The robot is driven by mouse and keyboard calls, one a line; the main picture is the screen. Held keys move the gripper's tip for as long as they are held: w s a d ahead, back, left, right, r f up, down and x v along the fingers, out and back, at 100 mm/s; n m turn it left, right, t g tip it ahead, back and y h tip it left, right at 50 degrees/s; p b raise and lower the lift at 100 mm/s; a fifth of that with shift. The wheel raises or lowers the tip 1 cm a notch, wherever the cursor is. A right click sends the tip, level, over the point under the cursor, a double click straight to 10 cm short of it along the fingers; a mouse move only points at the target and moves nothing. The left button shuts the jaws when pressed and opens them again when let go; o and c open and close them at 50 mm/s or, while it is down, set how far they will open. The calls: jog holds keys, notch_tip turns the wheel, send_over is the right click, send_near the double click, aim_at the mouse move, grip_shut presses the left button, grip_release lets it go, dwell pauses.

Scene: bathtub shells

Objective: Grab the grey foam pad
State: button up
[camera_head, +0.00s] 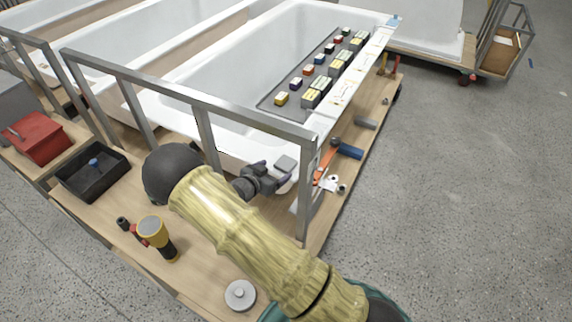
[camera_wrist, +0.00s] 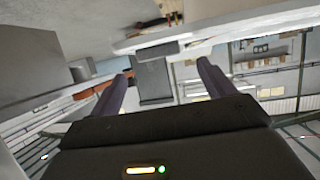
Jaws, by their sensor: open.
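A small grey block, which looks like the grey foam pad (camera_head: 286,163), is by the tub's lower side wall, just beyond my gripper (camera_head: 277,175). My gripper is open, with its dark fingers reaching toward the pad. In the wrist view, the two fingers of my gripper (camera_wrist: 164,80) stand wide apart. A grey block that appears to be the pad (camera_wrist: 153,80) shows in the space between them. I cannot tell whether either finger touches it. What supports the pad is not clear.
A grey metal rail frame (camera_head: 205,133) stands close around my arm. A white bathtub (camera_head: 215,75) is behind it. A blue cylinder (camera_head: 350,151) lies right of the post.

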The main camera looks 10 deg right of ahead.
aim_at(283, 166)
jog(key=shift+p+x, duration=0.6)
jog(key=shift+x, duration=2)
jog(key=shift+f, duration=0.1)
jog(key=shift+c, duration=0.2)
jog(key=c, duration=1)
